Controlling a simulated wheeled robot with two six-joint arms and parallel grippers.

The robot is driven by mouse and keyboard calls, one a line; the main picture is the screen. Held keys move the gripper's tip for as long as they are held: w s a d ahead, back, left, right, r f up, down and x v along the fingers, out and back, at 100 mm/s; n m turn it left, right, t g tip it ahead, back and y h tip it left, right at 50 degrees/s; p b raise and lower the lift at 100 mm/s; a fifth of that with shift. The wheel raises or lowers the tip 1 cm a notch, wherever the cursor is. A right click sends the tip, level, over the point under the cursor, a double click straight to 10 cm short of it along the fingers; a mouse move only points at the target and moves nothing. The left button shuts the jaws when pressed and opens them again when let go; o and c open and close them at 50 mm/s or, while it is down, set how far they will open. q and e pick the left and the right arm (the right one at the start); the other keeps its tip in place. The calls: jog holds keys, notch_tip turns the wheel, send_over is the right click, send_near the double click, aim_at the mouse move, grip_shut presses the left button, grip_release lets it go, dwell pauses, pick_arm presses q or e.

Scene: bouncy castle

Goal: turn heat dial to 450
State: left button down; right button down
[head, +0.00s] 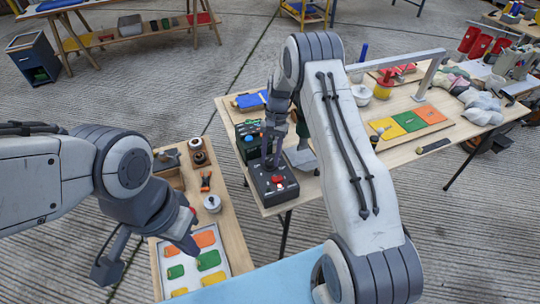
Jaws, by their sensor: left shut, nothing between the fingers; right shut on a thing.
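A black control box (273,197) with a red knob (277,179) on top stands at the near left corner of the large table. My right gripper (268,163) reaches down onto the back part of this box and is shut on a small dial there. Its fingers hide most of the dial, and no scale or number can be read. My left gripper (188,246) is shut and empty, above the small wooden table on the left, near a tray (220,262) of coloured pieces.
A second black box (247,142) and a blue item (250,100) stand behind the control box. A white lidded pot (361,94) and a board of coloured squares (411,123) lie to the right. My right arm hides part of the large table.

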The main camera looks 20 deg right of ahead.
jog(key=shift+d+m, duration=0.1)
jog(key=shift+m, duration=0.4)
jog(key=shift+c, duration=2.4)
grip_release()
jog(key=shift+r, duration=0.1)
jog(key=b+v, duration=0.1)
jog(key=v, duration=0.9)
jog(key=shift+d, duration=0.2)
jog(key=shift+s+r, duration=0.1)
jog(key=shift+r, duration=0.05)
